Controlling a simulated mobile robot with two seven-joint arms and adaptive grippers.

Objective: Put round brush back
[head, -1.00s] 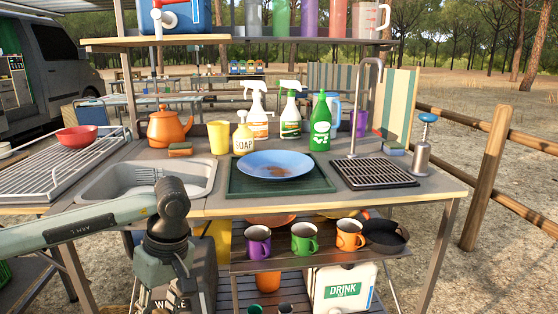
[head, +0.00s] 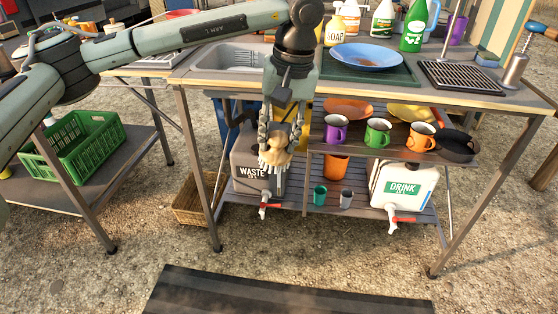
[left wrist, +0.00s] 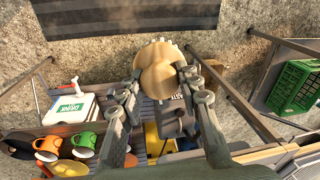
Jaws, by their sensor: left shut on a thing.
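My left gripper (head: 281,132) points down in front of the camp kitchen, below the sink edge. It is shut on the round brush (head: 275,157), a pale wooden, rounded thing between its fingertips. In the head view the brush appears in front of the grey waste container (head: 246,172), clear of the ground. In the left wrist view the brush (left wrist: 157,68) sits between the fingers of my left gripper (left wrist: 158,90), with a bristly edge at its far side. My right gripper is not in view.
A wicker basket (head: 193,208) stands on the ground below left. A green crate (head: 80,155) is on the left shelf. Mugs, a pan (head: 455,143) and the white drink container (head: 402,180) fill the lower shelves. The sink (head: 225,57) is above. A dark mat (head: 280,292) lies on open ground.

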